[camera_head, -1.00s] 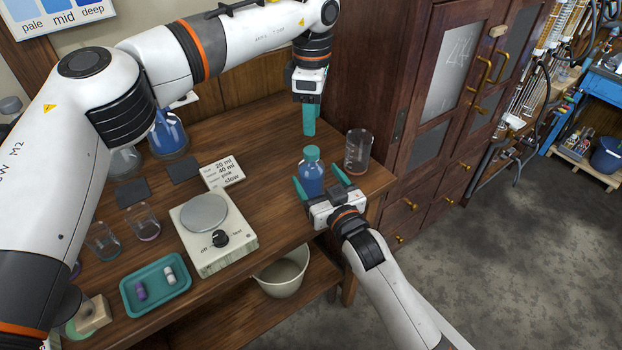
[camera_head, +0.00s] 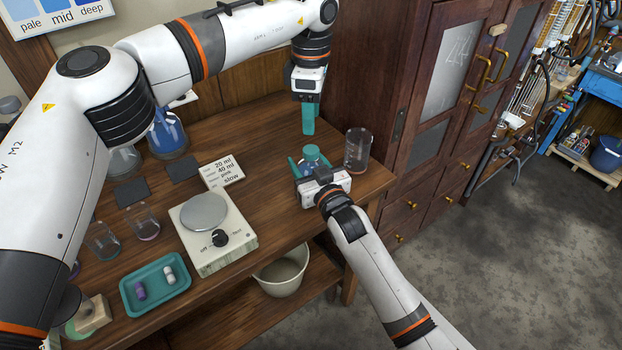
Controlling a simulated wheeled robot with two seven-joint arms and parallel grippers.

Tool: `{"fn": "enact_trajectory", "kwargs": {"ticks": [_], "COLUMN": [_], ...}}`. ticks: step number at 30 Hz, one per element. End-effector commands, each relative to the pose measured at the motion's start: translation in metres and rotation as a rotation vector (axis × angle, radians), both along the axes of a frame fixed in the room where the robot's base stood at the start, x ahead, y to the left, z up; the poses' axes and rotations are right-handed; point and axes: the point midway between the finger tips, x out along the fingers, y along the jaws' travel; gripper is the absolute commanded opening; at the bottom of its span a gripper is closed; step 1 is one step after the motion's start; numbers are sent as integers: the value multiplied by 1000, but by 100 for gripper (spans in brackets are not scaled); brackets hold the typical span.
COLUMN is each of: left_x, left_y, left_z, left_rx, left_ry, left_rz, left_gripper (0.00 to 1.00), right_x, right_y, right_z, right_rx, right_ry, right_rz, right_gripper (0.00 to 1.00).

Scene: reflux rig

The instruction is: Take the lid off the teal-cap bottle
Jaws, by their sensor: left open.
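The teal-cap bottle (camera_head: 312,164) stands upright at the right end of the wooden bench, with blue contents and its lid (camera_head: 312,152) on. My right gripper (camera_head: 311,164) is low at the bottle, with one teal finger on each side of it. Its palm hides the bottle's lower part, and I cannot tell whether the fingers touch the glass. My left gripper (camera_head: 308,126) points straight down above and behind the bottle. It is open and empty, seen edge-on, and apart from the lid.
A clear beaker (camera_head: 357,150) stands close right of the bottle. A hotplate (camera_head: 213,230), a label card (camera_head: 221,172) and a teal tray (camera_head: 155,284) are to the left. A dark wooden cabinet (camera_head: 425,130) stands beyond the bench's right end.

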Motion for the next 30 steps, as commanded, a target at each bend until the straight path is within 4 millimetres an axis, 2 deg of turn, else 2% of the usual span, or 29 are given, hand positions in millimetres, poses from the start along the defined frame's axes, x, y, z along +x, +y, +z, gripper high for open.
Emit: {"fn": "enact_trajectory", "kwargs": {"ticks": [1, 6, 11, 14, 24, 30], "left_x": [0, 0, 0, 0, -1, 0], "left_y": [0, 0, 0, -1, -1, 0], "left_z": [0, 0, 0, 0, -1, 0], "left_rx": [0, 0, -1, -1, -2, -1], "left_ry": [0, 0, 1, 0, 1, -1], "left_rz": [0, -2, -96, -252, -1039, -1392], "left_gripper": [48, 48, 48, 48, 48, 48], "right_x": [0, 0, 0, 0, 0, 0], "right_y": [0, 0, 0, 0, 0, 0], "right_z": [0, 0, -1, -1, -1, -1], "right_rx": [0, -1, -1, -1, -2, -2], "right_ry": [1, 0, 0, 0, 1, 1], "right_rz": [0, 0, 0, 0, 0, 0], "right_gripper": [30, 2, 0, 0, 0, 0]}}
